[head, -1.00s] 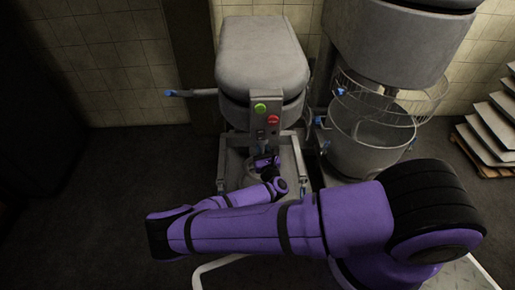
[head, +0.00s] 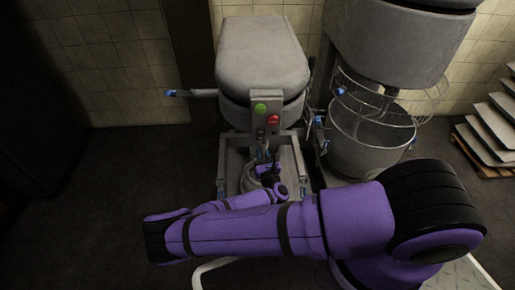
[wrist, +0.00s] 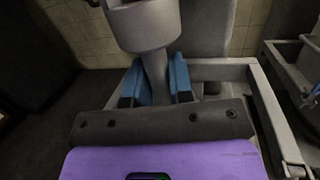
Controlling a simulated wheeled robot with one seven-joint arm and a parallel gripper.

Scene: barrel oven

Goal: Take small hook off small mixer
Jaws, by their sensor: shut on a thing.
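The small mixer (head: 262,62) stands ahead of me, a grey machine with a rounded head and a green and a red button on its front. My gripper (wrist: 155,85) has its blue fingers on both sides of a grey shaft, the small hook (wrist: 155,68), and is shut on it. The shaft reaches up to a wider grey cylinder (wrist: 145,24) under the mixer head; I cannot tell whether they are still joined. In the head view, my gripper is low in front of the mixer column, and my wrist hides much of the hook.
A larger mixer (head: 395,45) with a wire guard and a grey bowl (head: 368,145) stands close on the right. The small mixer's bowl-arm frame (head: 298,165) flanks my gripper. Stacked trays (head: 490,125) are at the far right. The floor at left is clear.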

